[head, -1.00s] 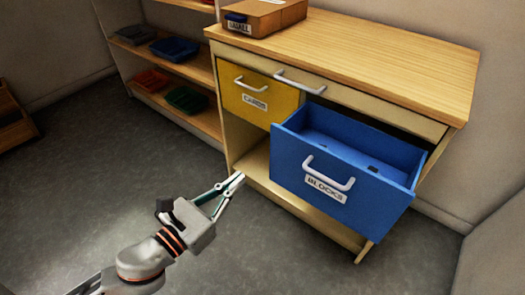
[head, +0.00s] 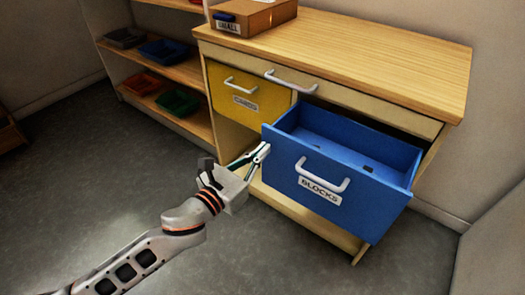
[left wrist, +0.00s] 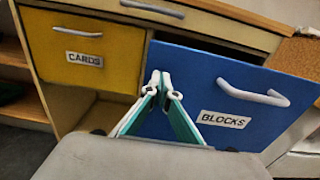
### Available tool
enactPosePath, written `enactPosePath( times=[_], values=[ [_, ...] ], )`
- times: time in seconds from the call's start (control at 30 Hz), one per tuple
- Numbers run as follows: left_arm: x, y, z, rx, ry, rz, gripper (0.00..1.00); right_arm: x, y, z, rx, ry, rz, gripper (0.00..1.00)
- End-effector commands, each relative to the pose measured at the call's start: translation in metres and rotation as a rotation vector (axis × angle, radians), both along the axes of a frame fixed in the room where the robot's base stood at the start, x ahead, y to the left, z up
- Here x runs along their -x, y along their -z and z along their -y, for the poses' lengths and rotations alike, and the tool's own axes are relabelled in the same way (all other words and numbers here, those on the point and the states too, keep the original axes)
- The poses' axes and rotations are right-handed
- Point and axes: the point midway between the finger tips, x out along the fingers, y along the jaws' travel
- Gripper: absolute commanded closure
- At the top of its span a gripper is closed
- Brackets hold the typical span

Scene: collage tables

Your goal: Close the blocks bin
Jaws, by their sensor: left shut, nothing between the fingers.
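The blue blocks bin (head: 335,178) is pulled out of the wooden cabinet like an open drawer, with its inside showing. It has a white handle (head: 322,174) and a BLOCKS label on its front. My left gripper (head: 264,149) is shut and empty, at the left edge of the bin's front. In the left wrist view its fingertips (left wrist: 160,82) overlap the left part of the blue front (left wrist: 215,85); I cannot tell whether they touch it. The handle (left wrist: 254,94) is right of the fingertips in that view. My right gripper is not in view.
The yellow cards bin (head: 248,95) sits shut, left of the blue bin. A box (head: 250,16) stands on the cabinet top (head: 390,52). A shelf with several small trays stands at the back left. The floor (head: 80,190) at left is clear.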

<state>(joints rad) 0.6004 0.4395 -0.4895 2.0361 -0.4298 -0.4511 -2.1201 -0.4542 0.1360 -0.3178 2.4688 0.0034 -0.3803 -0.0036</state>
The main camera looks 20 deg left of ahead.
Motion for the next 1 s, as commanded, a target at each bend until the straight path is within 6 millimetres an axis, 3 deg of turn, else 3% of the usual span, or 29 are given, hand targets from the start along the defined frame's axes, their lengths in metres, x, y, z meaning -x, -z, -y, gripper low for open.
enactPosePath(
  times=[0.57,0.77,1.0],
  values=[
    [-0.008,-0.002,0.002,0.000,-0.001,0.002,1.00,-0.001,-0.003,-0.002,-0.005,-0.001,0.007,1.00],
    [-0.033,-0.007,0.010,-0.001,-0.001,0.009,1.00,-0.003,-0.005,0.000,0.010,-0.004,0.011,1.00],
    [-0.086,-0.007,0.028,0.000,-0.001,0.009,1.00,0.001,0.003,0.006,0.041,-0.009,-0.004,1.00]
  ],
)
